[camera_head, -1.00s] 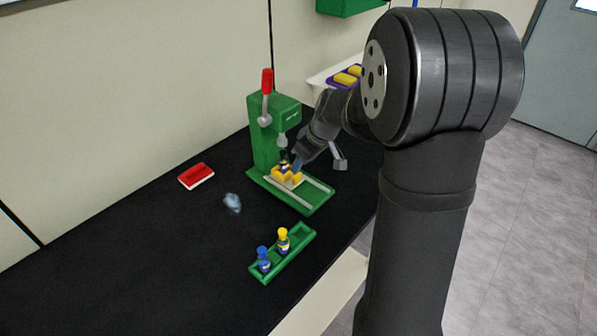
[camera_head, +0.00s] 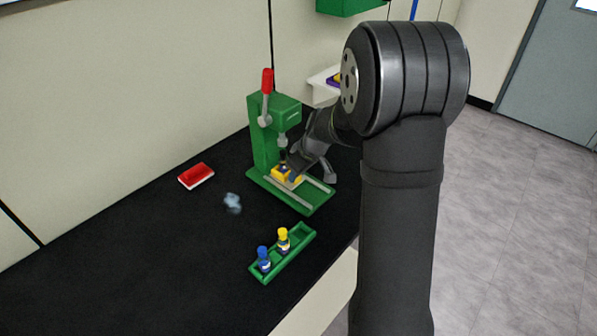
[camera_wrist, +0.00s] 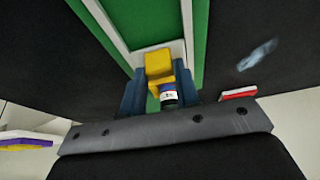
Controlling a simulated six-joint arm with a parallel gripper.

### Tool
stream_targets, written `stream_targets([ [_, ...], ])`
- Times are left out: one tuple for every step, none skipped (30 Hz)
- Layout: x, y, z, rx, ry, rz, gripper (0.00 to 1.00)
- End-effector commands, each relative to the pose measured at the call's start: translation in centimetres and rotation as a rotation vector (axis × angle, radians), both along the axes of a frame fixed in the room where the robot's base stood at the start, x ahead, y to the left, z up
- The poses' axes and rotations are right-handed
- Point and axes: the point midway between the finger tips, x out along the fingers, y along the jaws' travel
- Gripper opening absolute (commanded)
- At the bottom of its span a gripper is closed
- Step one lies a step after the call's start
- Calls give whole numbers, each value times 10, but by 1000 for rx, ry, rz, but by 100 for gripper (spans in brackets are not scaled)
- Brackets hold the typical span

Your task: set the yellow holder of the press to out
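The green press (camera_head: 262,140) stands on the black bench with its red-tipped lever (camera_head: 267,82) up. Its yellow holder (camera_head: 279,172) sits on the pale rails of the base, under the press head. In the wrist view the holder (camera_wrist: 158,62) lies ahead, with a dark-capped vial with a white label (camera_wrist: 168,97) at it. My gripper (camera_wrist: 160,82) is at the holder, its blue fingers apart on either side of the holder and vial. A green gap shows beside the left finger; firm contact is not visible. The head view partly hides the fingers.
A green rack (camera_head: 290,262) with a blue-capped vial (camera_head: 263,259) and a yellow-capped vial (camera_head: 283,240) lies in front of the press. A red and white block (camera_head: 196,176) and a crumpled bluish piece (camera_head: 232,203) lie left. The front rail stretch is clear.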

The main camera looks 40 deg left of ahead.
Motion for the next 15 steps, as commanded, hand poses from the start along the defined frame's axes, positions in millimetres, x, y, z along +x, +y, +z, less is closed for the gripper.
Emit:
stream_targets([
  [0, 0, 0, 0, 0, 0, 0],
  [0, 0, 0, 0, 0, 0, 0],
  [0, 0, 0, 0, 0, 0, 0],
  [0, 0, 0, 0, 0, 0, 0],
  [0, -1, 0, 0, 0, 0, 0],
  [0, -4, 0, 0, 0, -1, 0],
  [1, -8, 0, 0, 1, -3, 0],
  [1, -13, 1, 0, 1, -3, 0],
  [1, -22, 0, -1, 2, -4, 0],
  [1, -29, 1, 0, 1, -5, 0],
  [1, -37, 1, -1, 1, -4, 0],
  [1, -47, 1, 0, 1, -5, 0],
  [1, -54, 1, 0, 1, -6, 0],
  [1, -61, 1, 0, 1, -4, 0],
  [1, -69, 0, -1, 1, -5, 0],
])
